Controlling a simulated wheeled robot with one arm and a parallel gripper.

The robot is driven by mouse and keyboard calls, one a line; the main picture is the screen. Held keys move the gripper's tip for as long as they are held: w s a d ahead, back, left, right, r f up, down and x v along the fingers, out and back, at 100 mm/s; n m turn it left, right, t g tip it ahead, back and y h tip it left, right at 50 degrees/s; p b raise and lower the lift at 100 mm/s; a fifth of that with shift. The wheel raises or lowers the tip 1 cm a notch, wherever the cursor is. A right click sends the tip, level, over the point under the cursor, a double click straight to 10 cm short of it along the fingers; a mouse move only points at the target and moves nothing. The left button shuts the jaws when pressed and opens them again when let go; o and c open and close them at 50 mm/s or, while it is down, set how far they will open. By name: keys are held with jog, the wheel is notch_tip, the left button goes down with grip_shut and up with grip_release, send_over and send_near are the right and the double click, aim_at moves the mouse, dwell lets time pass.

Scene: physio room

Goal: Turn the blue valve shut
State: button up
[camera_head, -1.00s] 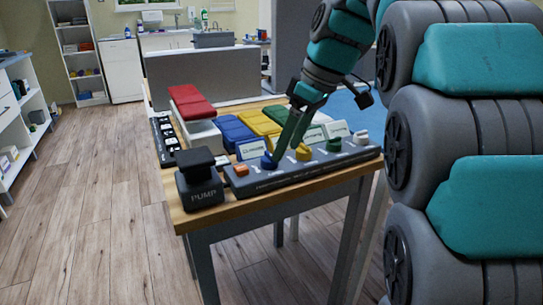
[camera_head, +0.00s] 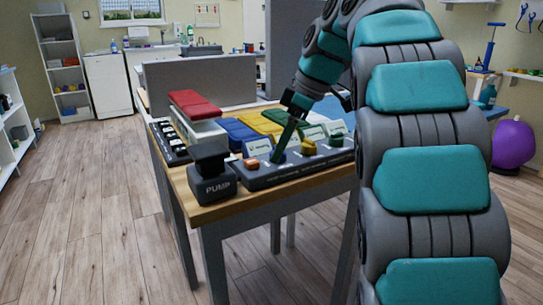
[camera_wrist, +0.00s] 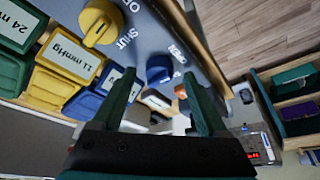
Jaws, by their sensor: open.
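The blue valve (camera_wrist: 158,69) is a round knob on a dark grey panel (camera_wrist: 205,52) printed with OPEN and SHUT. In the wrist view it shows between the tips of my gripper (camera_wrist: 157,82), whose two green fingers are apart; whether they touch it I cannot tell. In the head view my gripper (camera_head: 287,142) points down at the panel and mostly hides the blue valve. A yellow valve (camera_wrist: 100,22) sits beside it, also in the head view (camera_head: 308,147). A green valve (camera_head: 336,139) stands farther right. An orange knob (camera_head: 251,163) is at the left.
A black PUMP block (camera_head: 213,185) stands at the wooden table's (camera_head: 240,203) front left corner. Red (camera_head: 193,103), blue, yellow and green pads lie behind the panel. White label cards stand behind the valves. The floor (camera_head: 90,220) left of the table is clear. A purple ball (camera_head: 512,143) is at right.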

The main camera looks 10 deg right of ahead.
jog(key=shift+a+f, duration=0.15)
jog(key=shift+f, duration=0.2)
jog(key=shift+c, duration=0.2)
jog(key=shift+w, duration=0.1)
grip_shut()
